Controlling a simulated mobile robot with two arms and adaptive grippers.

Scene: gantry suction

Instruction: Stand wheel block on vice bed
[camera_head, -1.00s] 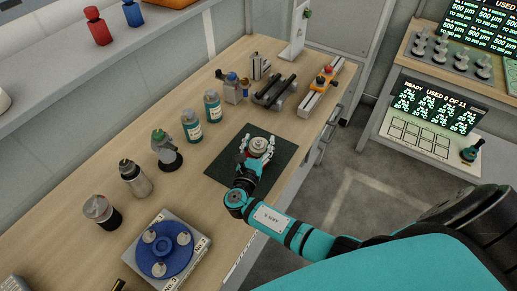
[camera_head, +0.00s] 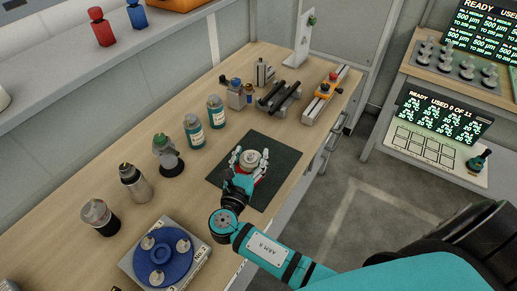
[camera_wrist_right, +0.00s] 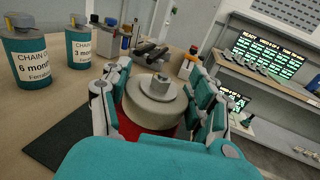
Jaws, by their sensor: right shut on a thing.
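The wheel block, a round grey disc with a small hub on top (camera_head: 250,158), is held between the fingers of my right gripper (camera_head: 249,161) over the dark mat. In the right wrist view, the wheel block (camera_wrist_right: 152,102) sits between both teal fingers, with red showing beneath it. Whether it touches the mat is hidden. A dark two-railed fixture (camera_head: 278,97), which looks like the vice bed, stands farther back on the bench, apart from the gripper; it also shows in the wrist view (camera_wrist_right: 152,52). My left gripper is not in view.
The dark mat (camera_head: 284,165) lies near the bench's front edge. A long rail with an orange block (camera_head: 324,90) is right of the fixture. A blue round holder (camera_head: 163,262) is at front left. Bench between mat and fixture is clear.

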